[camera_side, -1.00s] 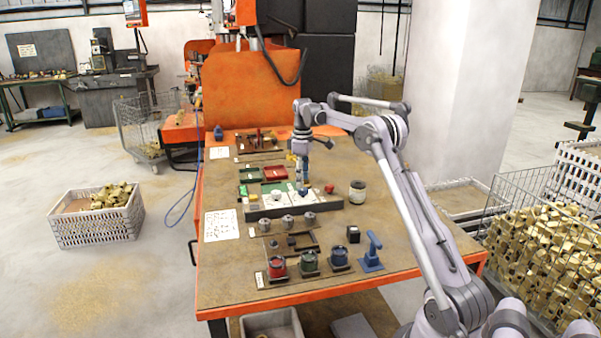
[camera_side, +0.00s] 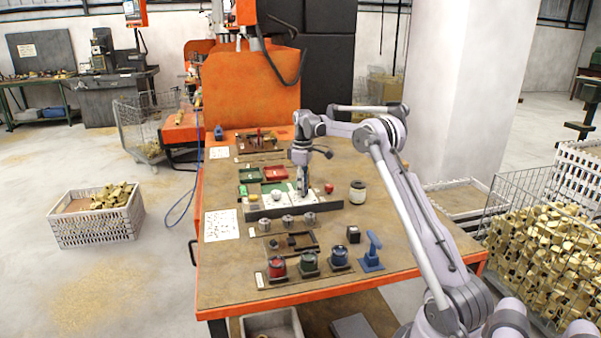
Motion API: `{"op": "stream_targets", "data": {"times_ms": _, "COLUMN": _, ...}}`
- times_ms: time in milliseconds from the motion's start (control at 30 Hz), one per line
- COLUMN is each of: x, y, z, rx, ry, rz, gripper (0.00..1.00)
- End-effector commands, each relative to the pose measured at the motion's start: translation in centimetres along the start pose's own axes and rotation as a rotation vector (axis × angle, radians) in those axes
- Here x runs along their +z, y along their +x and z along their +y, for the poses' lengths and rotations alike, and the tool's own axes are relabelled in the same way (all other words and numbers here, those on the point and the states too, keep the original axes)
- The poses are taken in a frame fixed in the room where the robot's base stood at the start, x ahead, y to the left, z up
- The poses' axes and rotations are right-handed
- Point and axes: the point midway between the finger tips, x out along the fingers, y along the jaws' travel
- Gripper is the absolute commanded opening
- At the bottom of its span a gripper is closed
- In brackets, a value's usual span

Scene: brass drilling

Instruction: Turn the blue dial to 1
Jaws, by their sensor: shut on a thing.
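My gripper (camera_side: 303,192) points straight down at the right part of the white dial panel (camera_side: 288,204) in the middle of the table. Its fingers are shut at the panel's surface, on what appears to be the blue dial. The fingers hide most of that dial, so its pointer and number cannot be read. A pale knob (camera_side: 277,194) sits on the same panel to the left of my gripper.
A red knob (camera_side: 329,188) and a jar (camera_side: 357,191) stand to the right. Green and red trays (camera_side: 275,173) lie just behind. Several metal knobs (camera_side: 287,221) stand in front. Red, green and blue cups (camera_side: 309,261) and a blue-handled tool (camera_side: 373,250) are near the front edge.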

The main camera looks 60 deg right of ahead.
Motion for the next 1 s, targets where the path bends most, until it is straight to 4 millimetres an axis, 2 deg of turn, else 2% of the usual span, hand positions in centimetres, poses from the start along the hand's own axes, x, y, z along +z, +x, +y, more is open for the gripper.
{"op": "stream_targets", "data": {"times_ms": 267, "x": 0.00, "y": 0.03, "z": 0.01, "rx": 0.000, "ry": 0.076, "rz": 0.000, "gripper": 0.00}}
{"op": "stream_targets", "data": {"times_ms": 700, "x": 0.01, "y": 0.03, "z": 0.05, "rx": -0.001, "ry": 0.367, "rz": 0.000, "gripper": 0.00}}
{"op": "stream_targets", "data": {"times_ms": 1000, "x": 0.01, "y": 0.03, "z": 0.07, "rx": 0.000, "ry": 0.494, "rz": 0.000, "gripper": 0.00}}
